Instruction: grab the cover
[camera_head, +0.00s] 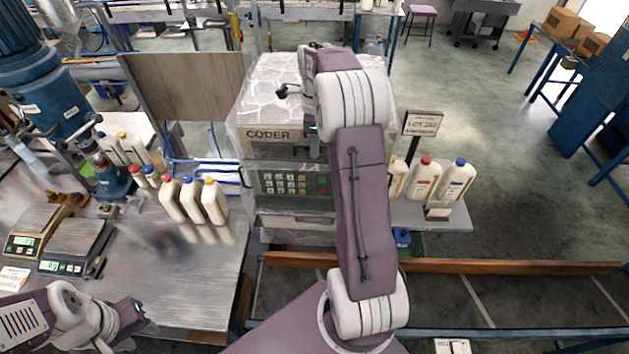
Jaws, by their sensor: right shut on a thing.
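The cover (262,82) looks like a clear, wrinkled plastic sheet over the top and sides of the machine marked CODER (262,150). My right arm reaches up across the machine, hiding much of its right side. My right gripper (312,143) hangs at the upper front of the machine, shut on the cover, with its fingertips small and partly hidden by the arm. My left gripper (135,316) is low at the left, over the front of the metal table, away from the cover. Its fingers are too dark to tell whether they are open.
Several white bottles (192,202) stand on the metal table (190,275) left of the machine, beside scales (75,245) and a blue machine (60,95). More bottles (425,178) and a sign (422,123) stand at the right. A brown rail (500,266) runs in front.

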